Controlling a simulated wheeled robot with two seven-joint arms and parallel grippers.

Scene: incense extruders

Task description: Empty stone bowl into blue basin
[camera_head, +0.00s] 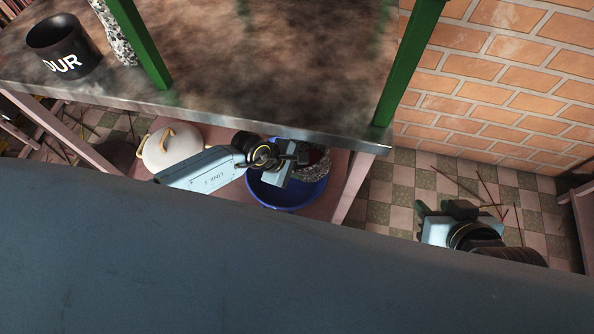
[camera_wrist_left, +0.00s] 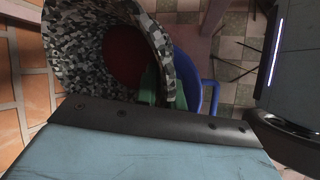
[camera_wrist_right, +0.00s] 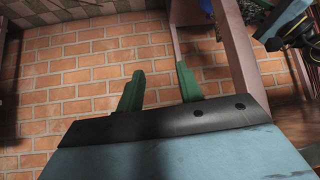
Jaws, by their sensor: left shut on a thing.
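The stone bowl (camera_head: 316,170) has a speckled grey wall and a dark red inside. It is at or above the blue basin (camera_head: 283,197), which sits on a lower shelf. My left gripper (camera_head: 299,160) is shut on the bowl's wall. In the left wrist view the bowl (camera_wrist_left: 82,45) opens toward the camera and looks tilted. Its dark red inside (camera_wrist_left: 124,55) shows; I cannot tell if it is loose content. Part of the basin (camera_wrist_left: 211,92) shows behind the bowl. My right gripper (camera_wrist_right: 160,87) is open and empty, off to the right.
The table top (camera_head: 270,70) with green posts overhangs the shelf. A white lidded pot (camera_head: 172,150) stands left of the basin. A black mug (camera_head: 62,46) is on the table. A brick wall (camera_head: 500,85) bounds the right; thin sticks lie on the tiled floor.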

